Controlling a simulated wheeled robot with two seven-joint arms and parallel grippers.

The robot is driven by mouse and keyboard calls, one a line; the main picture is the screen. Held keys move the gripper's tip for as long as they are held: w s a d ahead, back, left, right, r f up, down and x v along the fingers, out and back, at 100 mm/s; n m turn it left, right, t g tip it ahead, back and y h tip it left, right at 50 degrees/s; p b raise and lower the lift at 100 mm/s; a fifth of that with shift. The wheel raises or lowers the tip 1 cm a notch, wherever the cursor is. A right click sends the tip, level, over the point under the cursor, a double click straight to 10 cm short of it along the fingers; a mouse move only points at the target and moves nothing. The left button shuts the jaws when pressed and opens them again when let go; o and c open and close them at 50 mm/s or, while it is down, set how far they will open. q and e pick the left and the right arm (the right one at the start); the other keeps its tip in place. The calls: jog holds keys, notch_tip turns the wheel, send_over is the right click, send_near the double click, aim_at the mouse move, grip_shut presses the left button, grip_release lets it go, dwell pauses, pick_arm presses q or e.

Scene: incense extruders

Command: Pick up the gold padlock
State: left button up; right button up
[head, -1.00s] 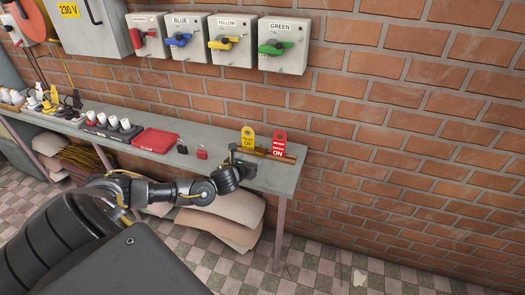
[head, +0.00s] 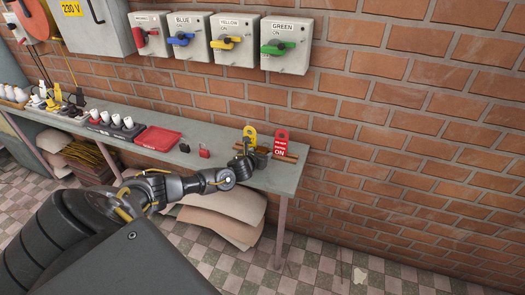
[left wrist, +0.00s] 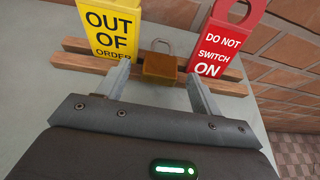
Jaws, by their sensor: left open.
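The gold padlock (left wrist: 161,66) shows in the left wrist view, with its grey shackle towards the wall. It is at the wooden rack between the yellow and red tags. My left gripper (left wrist: 160,80) is open, with one finger on each side of the padlock and a gap to both. In the head view my left gripper (head: 243,166) is over the right end of the bench, and the padlock is hidden or too small to make out there. My right gripper is not in view.
The yellow "out of order" tag (left wrist: 110,32) and red "do not switch on" tag (left wrist: 222,42) stand close on either side. A red padlock (head: 204,152), a black padlock (head: 185,147) and a red tray (head: 157,138) are further left on the bench (head: 222,162). The brick wall rises behind.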

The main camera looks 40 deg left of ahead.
pick_arm(q)
jog(key=c, duration=1.2)
jog(key=shift+r, duration=0.15)
notch_tip(320, 180, up, 10)
jog(key=shift+f+b, duration=0.15)
jog(key=shift+b, duration=0.3)
